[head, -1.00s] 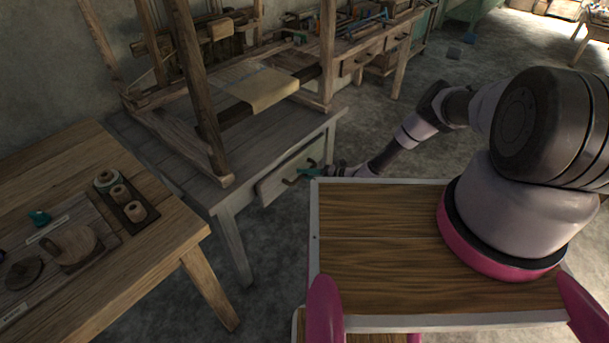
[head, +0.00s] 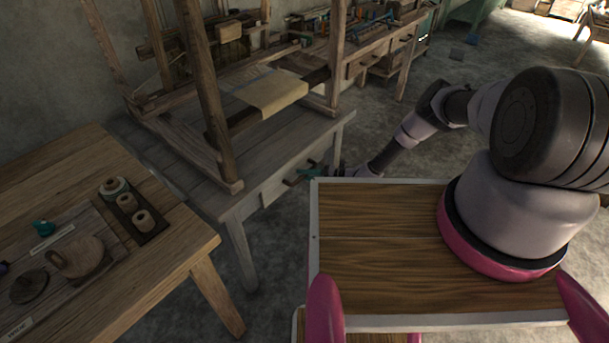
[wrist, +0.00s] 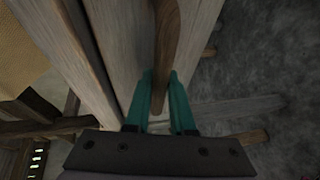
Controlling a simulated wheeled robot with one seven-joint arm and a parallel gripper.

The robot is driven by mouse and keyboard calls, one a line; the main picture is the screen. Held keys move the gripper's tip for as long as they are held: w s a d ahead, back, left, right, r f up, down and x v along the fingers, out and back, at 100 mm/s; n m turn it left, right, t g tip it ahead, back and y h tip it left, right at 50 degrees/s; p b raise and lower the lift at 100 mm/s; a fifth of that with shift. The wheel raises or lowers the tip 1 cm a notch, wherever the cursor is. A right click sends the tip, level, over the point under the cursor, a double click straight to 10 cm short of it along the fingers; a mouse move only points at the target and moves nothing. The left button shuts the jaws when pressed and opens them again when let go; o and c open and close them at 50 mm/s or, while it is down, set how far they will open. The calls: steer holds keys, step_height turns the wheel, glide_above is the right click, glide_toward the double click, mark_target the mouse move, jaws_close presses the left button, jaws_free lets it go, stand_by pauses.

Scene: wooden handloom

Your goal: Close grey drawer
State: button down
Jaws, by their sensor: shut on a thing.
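The grey drawer (head: 276,187) sits in the front of the grey table under the loom. In the head view its front now lies nearly level with the table's apron. In the wrist view the pale drawer front (wrist: 125,45) fills the middle, with a brown wooden handle (wrist: 167,40) on it. My gripper (head: 305,173) is at the handle, and its teal fingers (wrist: 165,90) are on both sides of the handle, shut on it. The drawer's inside is hidden.
The grey table (head: 237,215) carries the wooden loom (head: 210,90). A brown work table (head: 180,255) with spools stands at the left. My own wooden-topped base is close at the right. Floor shows between the tables and beyond the arm.

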steer(key=c, duration=0.8)
jaws_free()
steer(key=shift+w+a, duration=0.15)
steer(key=shift+o, duration=0.2)
steer(key=v, duration=1)
steer(key=shift+d, duration=0.35)
